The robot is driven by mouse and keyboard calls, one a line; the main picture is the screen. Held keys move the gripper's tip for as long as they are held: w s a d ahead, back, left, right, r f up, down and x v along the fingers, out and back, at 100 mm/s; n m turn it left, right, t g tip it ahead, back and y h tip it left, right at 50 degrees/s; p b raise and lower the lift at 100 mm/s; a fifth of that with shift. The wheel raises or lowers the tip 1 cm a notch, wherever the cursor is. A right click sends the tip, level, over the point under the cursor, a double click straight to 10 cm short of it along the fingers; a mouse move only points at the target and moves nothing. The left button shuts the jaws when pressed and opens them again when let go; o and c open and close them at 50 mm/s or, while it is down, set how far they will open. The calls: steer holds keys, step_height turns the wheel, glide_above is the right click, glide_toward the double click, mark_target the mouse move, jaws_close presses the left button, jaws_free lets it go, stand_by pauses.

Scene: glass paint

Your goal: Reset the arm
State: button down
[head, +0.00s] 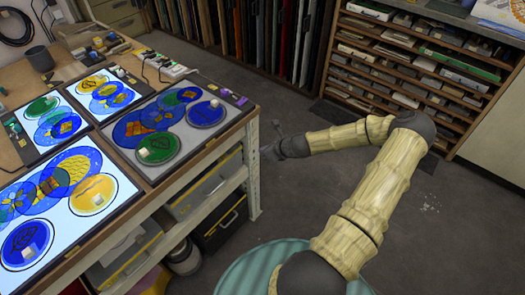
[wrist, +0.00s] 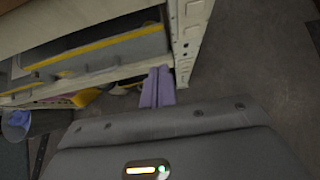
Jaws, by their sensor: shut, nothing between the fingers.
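My arm reaches across the head view from lower right toward the bench, and my gripper (head: 268,151) is at its end beside the bench's metal corner post. It is small and partly hidden there. In the wrist view my gripper (wrist: 157,88) shows two purple fingers lying side by side. They are shut with nothing between them. The fingers are in front of the bench's lower shelf and corner post, below the bench top; I cannot tell whether they touch the post.
The workbench (head: 143,190) at the left carries light panels with painted glass discs (head: 156,148). Its metal post (head: 252,165) stands close to my gripper. Bins (head: 220,218) sit on its lower shelves. A slotted rack (head: 400,75) is at the back right. Grey floor (head: 440,230) is open at the right.

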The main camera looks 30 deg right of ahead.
steer(key=s+a+r+n+g+p, duration=0.3)
steer(key=s+a+r+n+g, duration=0.3)
steer(key=a+n, duration=0.7)
steer(key=s+a+r+n+h+p, duration=0.1)
steer(key=s+a+r+n, duration=0.1)
steer(key=s+r+n, duration=0.5)
steer(key=s+a+r+n+h+p, duration=0.1)
steer(key=s+r+n+h+p, duration=0.1)
steer(key=s+r+n, duration=0.6)
step_height(320, 180, up, 6)
steer(key=n, duration=0.3)
steer(key=shift+a+r+n+h, duration=0.15)
steer(key=shift+a+n+h, duration=0.15)
steer(key=shift+a, duration=0.1)
steer(key=shift+s, duration=0.1)
